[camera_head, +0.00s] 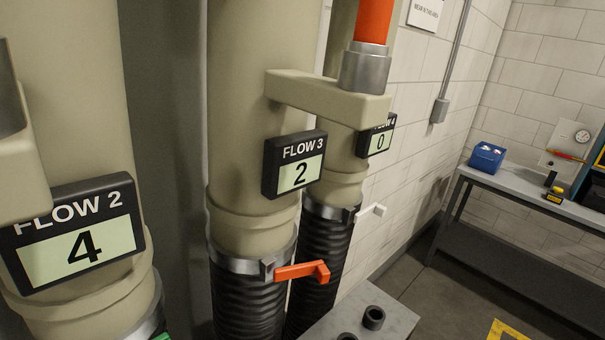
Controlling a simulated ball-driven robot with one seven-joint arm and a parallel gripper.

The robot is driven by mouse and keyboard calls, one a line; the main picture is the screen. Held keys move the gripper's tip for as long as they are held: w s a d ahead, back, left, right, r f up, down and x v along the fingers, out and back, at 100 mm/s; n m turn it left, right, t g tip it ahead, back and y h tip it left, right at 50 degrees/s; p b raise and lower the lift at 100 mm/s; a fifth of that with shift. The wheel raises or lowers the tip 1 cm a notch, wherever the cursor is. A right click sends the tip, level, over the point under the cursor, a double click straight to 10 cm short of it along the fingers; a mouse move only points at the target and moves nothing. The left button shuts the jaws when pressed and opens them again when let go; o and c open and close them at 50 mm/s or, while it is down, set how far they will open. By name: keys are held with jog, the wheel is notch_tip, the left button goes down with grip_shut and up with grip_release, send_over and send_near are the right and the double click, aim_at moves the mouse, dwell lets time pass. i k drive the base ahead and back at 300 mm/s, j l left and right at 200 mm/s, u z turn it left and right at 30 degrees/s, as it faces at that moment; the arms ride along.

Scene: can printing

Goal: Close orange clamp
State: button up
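The orange clamp lever (303,271) sticks out to the right from a grey metal clamp band (238,263). The band goes round the foot of the beige pipe, just above a black ribbed hose (245,303). The pipe carries a FLOW 3 display (295,164) that reads 2. A white clamp lever (371,212) sits on the pipe behind, under the FLOW 4 display (376,138) that reads 0. My gripper is not in view.
At the left, a FLOW 2 display (76,234) reads 4, with a bit of green at the bottom edge. A table (535,193) with a blue bin (487,157) stands at the right wall. Floor shows between.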

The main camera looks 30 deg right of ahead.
aim_at(321, 272)
jog(key=l+z, duration=0.1)
jog(key=z, duration=0.25)
jog(key=i+l+z, duration=0.1)
jog(key=z, duration=0.25)
